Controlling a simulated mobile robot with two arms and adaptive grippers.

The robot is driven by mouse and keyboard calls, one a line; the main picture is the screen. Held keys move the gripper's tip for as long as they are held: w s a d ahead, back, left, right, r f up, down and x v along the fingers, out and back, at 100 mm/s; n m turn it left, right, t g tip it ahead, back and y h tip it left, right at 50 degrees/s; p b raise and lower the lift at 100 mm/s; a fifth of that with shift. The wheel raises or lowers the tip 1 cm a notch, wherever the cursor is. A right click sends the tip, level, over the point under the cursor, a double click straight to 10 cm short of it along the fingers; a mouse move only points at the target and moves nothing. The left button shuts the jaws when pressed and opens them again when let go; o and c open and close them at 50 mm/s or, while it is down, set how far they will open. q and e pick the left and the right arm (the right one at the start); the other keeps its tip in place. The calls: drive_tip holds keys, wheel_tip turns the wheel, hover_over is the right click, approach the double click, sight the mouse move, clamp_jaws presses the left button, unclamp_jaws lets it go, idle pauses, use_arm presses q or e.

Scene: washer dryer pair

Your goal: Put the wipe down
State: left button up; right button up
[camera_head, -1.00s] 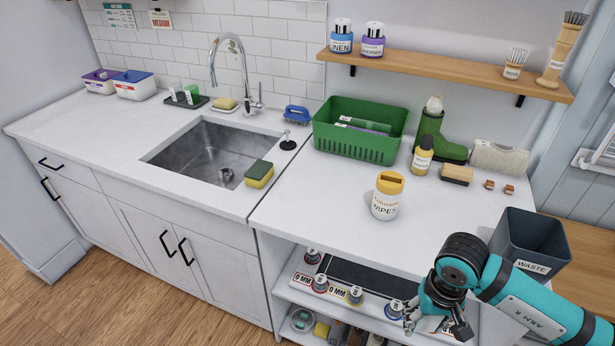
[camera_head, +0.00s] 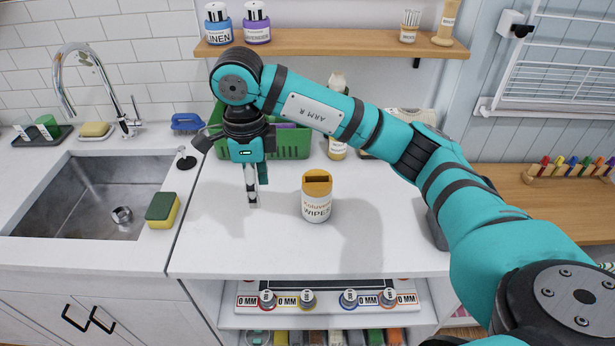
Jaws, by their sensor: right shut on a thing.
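My right gripper (camera_head: 252,198) points down over the white counter, left of the wipes tub. Its fingers are shut on a small pale thing, which I take to be the wipe; the fingers mostly hide it. I cannot tell whether it touches the counter. The wipes tub (camera_head: 316,205) is white with a yellow slotted lid and stands upright, apart from the gripper. My left gripper is not in view.
A green basket (camera_head: 291,142) stands behind my right gripper, partly hidden by my arm. A yellow-green sponge (camera_head: 162,210) lies by the sink (camera_head: 85,195). The counter (camera_head: 280,245) in front of the tub is clear. A shelf (camera_head: 340,44) hangs above.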

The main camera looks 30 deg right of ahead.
drive_tip(key=shift+w+d+r+m, duration=0.1)
drive_tip(key=shift+w+r+m, duration=0.1)
drive_tip(key=shift+r+m, duration=0.15)
drive_tip(key=d+p, duration=0.2)
drive_tip(key=d, duration=0.3)
drive_tip(key=w+d+f+p, duration=0.1)
drive_tip(key=d+p, duration=0.1)
drive_tip(key=d, duration=0.3)
drive_tip(key=d+p, duration=0.2)
drive_tip(key=d, duration=0.3)
drive_tip(key=shift+w+d+f, duration=0.2)
drive_tip(key=shift+w+d, duration=0.15)
wheel_tip(320, 180, down, 3)
drive_tip(key=shift+p, duration=1.15)
drive_tip(key=shift+f, duration=0.25)
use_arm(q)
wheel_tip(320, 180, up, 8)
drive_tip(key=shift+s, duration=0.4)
use_arm(e)
drive_tip(key=shift+f, duration=0.1)
